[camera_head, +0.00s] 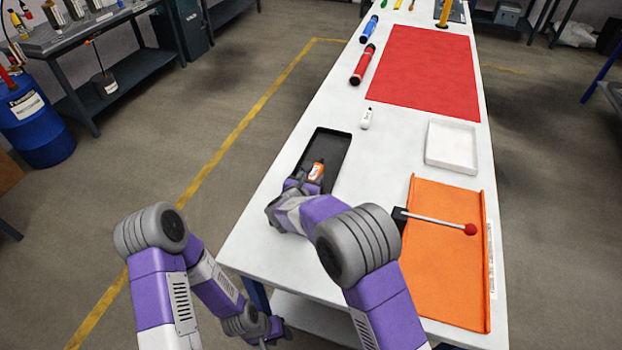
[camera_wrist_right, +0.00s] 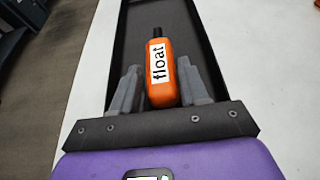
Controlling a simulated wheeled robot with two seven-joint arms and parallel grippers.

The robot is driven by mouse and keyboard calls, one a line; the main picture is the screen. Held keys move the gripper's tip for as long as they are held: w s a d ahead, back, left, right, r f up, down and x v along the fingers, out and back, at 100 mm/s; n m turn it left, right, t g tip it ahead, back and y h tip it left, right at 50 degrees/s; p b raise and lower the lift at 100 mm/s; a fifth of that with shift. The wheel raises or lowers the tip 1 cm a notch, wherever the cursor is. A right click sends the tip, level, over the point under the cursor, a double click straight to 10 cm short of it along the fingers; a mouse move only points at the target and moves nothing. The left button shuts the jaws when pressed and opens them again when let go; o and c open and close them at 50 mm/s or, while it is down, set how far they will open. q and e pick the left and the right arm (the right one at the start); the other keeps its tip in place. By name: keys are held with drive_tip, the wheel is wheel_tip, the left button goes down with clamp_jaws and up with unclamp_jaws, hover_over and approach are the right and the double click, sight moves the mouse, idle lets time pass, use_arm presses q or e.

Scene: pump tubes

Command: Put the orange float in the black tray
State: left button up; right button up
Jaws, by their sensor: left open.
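The orange float (camera_head: 316,172) is a small bottle with a black cap and a white label reading "float". In the right wrist view the float (camera_wrist_right: 161,75) is between the two fingers of my right gripper (camera_wrist_right: 160,85), which appear to touch its sides. In the head view my right gripper (camera_head: 306,183) is over the near part of the black tray (camera_head: 339,150), with the float there. I cannot tell whether the float touches the tray floor. My left gripper (camera_head: 268,340) is open, low beside the table at the bottom edge, partly cut off.
A white bottle (camera_head: 366,118) stands beyond the black tray. A white tray (camera_head: 452,147) and an orange tray (camera_head: 450,270) with a red-tipped rod (camera_head: 445,222) are to the right. A red mat (camera_head: 425,70) and red and blue tubes lie farther back.

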drive_tip(key=o, duration=0.4)
drive_tip(key=shift+r, duration=0.25)
drive_tip(key=p+v, duration=0.2)
drive_tip(key=v, duration=0.9)
drive_tip(key=shift+s+a+r+p, duration=0.15)
drive_tip(key=shift+s+p, duration=0.05)
drive_tip(key=shift+p, duration=0.2)
drive_tip(key=shift+s, duration=0.25)
